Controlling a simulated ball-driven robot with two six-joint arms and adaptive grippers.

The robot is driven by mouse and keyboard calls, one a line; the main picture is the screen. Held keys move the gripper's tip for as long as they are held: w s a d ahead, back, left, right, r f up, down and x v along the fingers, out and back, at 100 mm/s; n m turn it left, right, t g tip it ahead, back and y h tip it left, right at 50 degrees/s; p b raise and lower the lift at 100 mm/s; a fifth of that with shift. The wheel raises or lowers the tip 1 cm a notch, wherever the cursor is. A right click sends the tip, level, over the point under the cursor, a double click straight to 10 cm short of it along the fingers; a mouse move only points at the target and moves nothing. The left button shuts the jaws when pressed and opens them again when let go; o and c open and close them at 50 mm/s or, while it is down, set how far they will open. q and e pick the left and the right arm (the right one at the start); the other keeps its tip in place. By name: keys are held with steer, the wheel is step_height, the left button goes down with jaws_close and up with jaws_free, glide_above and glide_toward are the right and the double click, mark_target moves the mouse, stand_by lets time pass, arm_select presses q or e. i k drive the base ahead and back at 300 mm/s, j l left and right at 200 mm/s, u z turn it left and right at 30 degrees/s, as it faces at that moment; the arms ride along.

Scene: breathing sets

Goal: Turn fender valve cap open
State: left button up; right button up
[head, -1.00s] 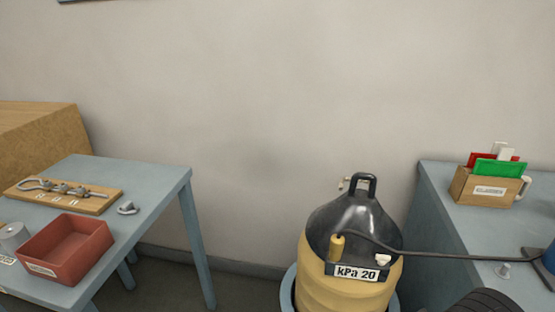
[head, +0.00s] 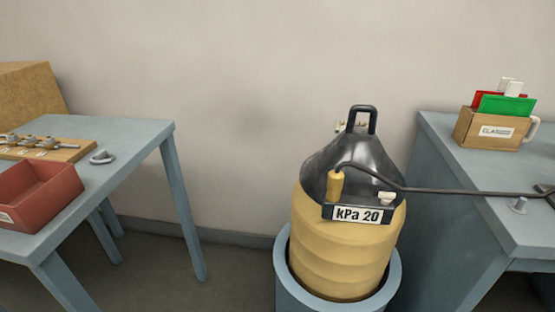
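A yellow ribbed fender (head: 345,245) with a black top and handle stands upright in a blue-grey round stand (head: 285,275). Its front carries a "kPa 20" label (head: 358,214). A small white cap (head: 387,198), which looks like the valve cap, sits on the black top just above the label's right end. A yellow hose fitting (head: 335,186) is at the left of the top, with a dark hose (head: 450,192) running right from it. I cannot tell whether the cap is turned open. Neither gripper is in view.
A blue-grey table (head: 125,135) at left holds a red tray (head: 45,190), a wooden board with metal fittings (head: 70,152) and a grey part (head: 102,157).

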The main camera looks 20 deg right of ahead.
mark_target(386, 198)
steer(key=z, duration=1.4)
